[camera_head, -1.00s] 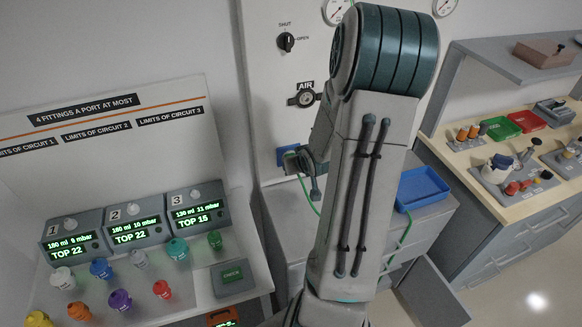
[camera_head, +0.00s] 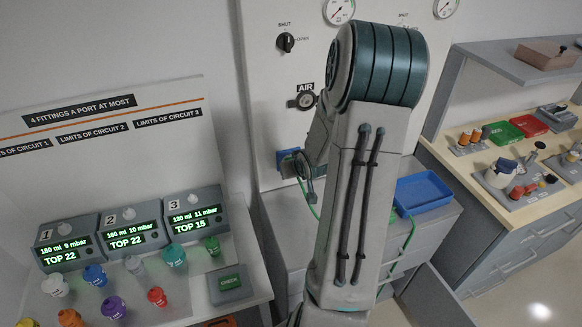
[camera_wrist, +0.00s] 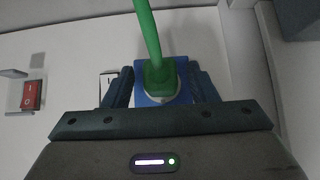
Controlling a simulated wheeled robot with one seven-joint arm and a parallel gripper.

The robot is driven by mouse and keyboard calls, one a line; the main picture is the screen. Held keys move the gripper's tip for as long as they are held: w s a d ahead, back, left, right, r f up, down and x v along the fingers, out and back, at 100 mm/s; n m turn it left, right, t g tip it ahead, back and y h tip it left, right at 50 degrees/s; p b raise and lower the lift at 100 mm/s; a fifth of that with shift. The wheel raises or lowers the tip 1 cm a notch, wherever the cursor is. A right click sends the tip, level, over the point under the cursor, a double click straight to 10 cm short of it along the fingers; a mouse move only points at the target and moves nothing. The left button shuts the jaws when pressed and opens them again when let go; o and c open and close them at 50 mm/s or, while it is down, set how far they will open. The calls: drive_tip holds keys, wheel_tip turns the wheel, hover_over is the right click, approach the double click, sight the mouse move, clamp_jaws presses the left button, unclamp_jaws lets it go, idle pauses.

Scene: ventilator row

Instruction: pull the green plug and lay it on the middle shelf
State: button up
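The green plug (camera_wrist: 160,78) sits in a blue wall outlet (camera_wrist: 150,98), with its green cord rising out of the top of the wrist view. My gripper (camera_wrist: 160,84) is open, with one dark finger on each side of the plug. Blue shows between the plug and the fingers, so they look apart from it. In the head view my gripper (camera_head: 304,168) is at the blue outlet (camera_head: 285,158) below the AIR valve, and it hides the plug. The green cord (camera_head: 314,210) hangs below it. I cannot tell which surface is the middle shelf.
A grey cabinet with a blue tray (camera_head: 424,207) stands right of my arm, its door (camera_head: 432,295) open. A red rocker switch (camera_wrist: 32,95) is on the wall at left in the wrist view. The ventilator desk with coloured fittings (camera_head: 175,256) is at left.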

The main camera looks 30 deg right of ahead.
clamp_jaws()
drive_tip(key=shift+s+f, duration=0.1)
drive_tip(key=shift+s+a+p, duration=0.1)
drive_tip(key=shift+s+a, duration=0.1)
drive_tip(key=shift+s, duration=0.6)
drive_tip(key=shift+s+a+p, duration=0.1)
drive_tip(key=shift+s+a, duration=0.15)
drive_tip(key=shift+s, duration=0.6)
drive_tip(key=shift+s+a+p, duration=0.1)
drive_tip(key=shift+s+a, duration=0.1)
drive_tip(key=shift+s, duration=0.6)
